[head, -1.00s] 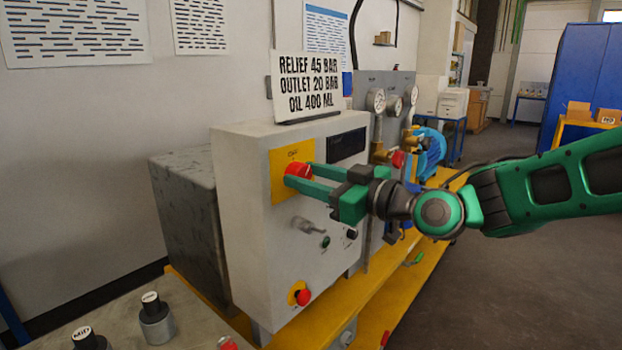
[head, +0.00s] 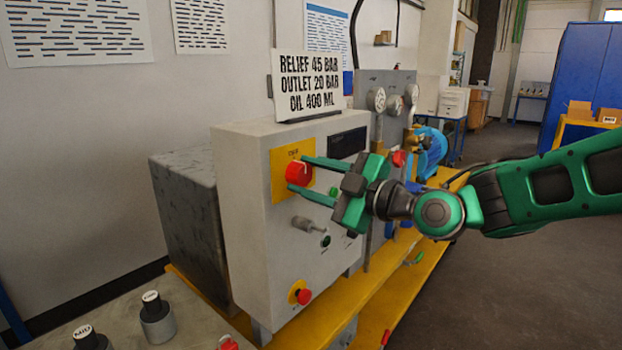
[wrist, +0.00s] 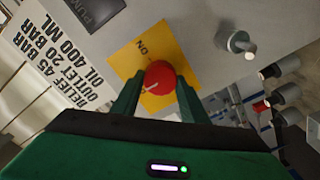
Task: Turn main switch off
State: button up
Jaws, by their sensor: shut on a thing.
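The main switch is a red rotary knob (head: 298,173) on a yellow plate (head: 281,180) at the upper front of a grey control box. My gripper (head: 308,178) is shut on the knob, one finger above and one below it in the head view. In the wrist view the knob (wrist: 160,76) sits between both fingertips. A white mark shows on the knob's left side there, away from the word ON above it. The word OFF shows at the plate's top in the head view.
A white sign (head: 306,87) stands on the box. Gauges, fittings and a blue motor (head: 430,152) are to the right. Open floor lies at lower right.

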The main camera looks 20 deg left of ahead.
jog(key=shift+w+d+f, duration=0.15)
jog(key=shift+w+f, duration=0.05)
jog(key=shift+f, duration=0.1)
jog(key=o, duration=1.1)
jog(key=shift+c, duration=0.2)
jog(key=shift+s+r, duration=0.1)
jog(key=shift+r, duration=0.05)
jog(key=v, duration=1)
jog(key=shift+d, duration=0.3)
jog(key=shift+s, duration=0.1)
